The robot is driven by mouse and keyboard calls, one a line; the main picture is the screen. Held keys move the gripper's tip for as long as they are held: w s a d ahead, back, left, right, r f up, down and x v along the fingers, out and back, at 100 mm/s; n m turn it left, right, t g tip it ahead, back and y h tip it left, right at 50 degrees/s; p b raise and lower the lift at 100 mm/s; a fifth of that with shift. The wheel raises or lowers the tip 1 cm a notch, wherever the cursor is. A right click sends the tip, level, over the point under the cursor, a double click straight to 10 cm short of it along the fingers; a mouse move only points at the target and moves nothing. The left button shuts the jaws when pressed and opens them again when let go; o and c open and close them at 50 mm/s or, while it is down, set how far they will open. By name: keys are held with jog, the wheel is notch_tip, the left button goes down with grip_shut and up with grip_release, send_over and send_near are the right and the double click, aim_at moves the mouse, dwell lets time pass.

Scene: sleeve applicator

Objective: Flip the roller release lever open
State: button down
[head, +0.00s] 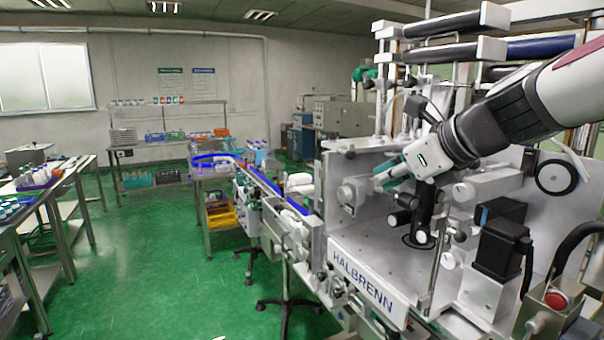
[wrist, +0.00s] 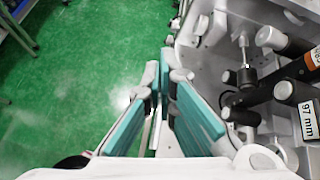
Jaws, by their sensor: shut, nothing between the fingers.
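The applicator machine (head: 372,270) marked HALBRENN fills the right of the head view. My gripper (head: 380,181) hangs over its open bay, near the left inner wall. Its teal fingers are shut and empty, and in the wrist view the tips (wrist: 163,76) meet left of the machine's parts. Black cylindrical parts with white end caps (wrist: 283,90) stand right of the fingers, apart from them; one carries a "97 mm" label. A thin metal rod (wrist: 243,48) with a dark end is beside them. I cannot tell which of these parts is the roller release lever.
A conveyor with blue rails (head: 265,180) leads to the machine from the left. A black boxy unit (head: 500,248) and a red button (head: 556,299) are at the right. Green floor (head: 150,270) lies open at the left.

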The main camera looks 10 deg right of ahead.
aim_at(345, 152)
jog(key=w+m, duration=0.1)
jog(key=w+d+m, duration=0.1)
jog(key=m, duration=0.1)
jog(key=w+f+m, duration=0.1)
jog(key=w+m, duration=0.1)
jog(key=shift+d+t, duration=0.2)
jog(key=shift+t, duration=0.2)
jog(key=shift+w+f, duration=0.1)
jog(key=shift+f, duration=0.05)
jog(key=b+x, duration=0.2)
jog(key=x, duration=0.8)
jog(key=r, duration=0.1)
jog(key=r+p, duration=0.2)
jog(key=r, duration=0.1)
jog(key=shift+w, duration=0.35)
jog(key=shift+d+r+p, duration=0.2)
jog(key=shift+p, duration=0.1)
